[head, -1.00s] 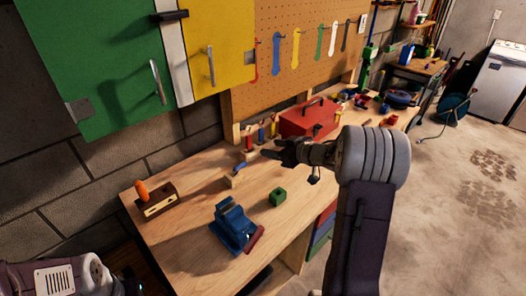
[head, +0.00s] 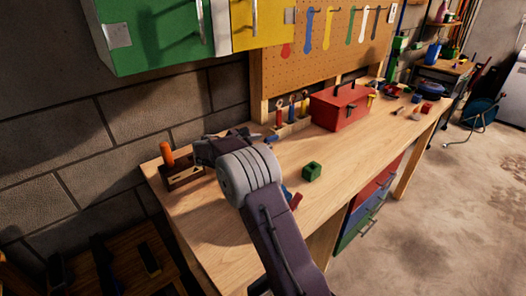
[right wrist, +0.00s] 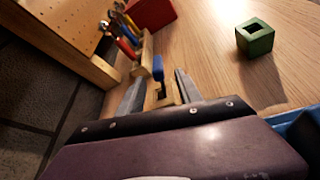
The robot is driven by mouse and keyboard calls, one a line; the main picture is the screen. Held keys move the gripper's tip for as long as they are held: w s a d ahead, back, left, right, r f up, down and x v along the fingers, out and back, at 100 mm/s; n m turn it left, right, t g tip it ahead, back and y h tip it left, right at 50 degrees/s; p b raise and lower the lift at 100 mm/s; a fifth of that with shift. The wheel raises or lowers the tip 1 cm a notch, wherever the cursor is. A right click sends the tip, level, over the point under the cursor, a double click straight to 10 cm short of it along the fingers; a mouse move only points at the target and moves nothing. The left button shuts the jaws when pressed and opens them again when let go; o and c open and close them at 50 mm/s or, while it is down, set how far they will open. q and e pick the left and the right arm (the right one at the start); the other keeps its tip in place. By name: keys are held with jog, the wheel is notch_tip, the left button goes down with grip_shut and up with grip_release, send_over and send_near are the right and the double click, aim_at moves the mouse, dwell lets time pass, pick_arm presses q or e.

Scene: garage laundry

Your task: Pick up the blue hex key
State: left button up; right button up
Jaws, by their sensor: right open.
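The blue hex key (right wrist: 158,67) shows in the right wrist view as a blue piece rising from a small wooden holder (right wrist: 161,97). In the head view only a bit of blue (head: 272,138) shows beyond my right wrist. My right gripper (right wrist: 160,76) is open, with one finger on either side of the hex key and its holder. I cannot tell whether the fingers touch them. In the head view my own wrist hides most of the fingers and the holder. My left gripper is not in view.
A green block (head: 312,172) sits to the right. A wooden plane with an orange handle (head: 167,154) is left. The blue vise is mostly hidden behind my arm.

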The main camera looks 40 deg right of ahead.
aim_at(275, 139)
jog(key=x, duration=0.9)
jog(key=shift+r, duration=0.15)
grip_shut()
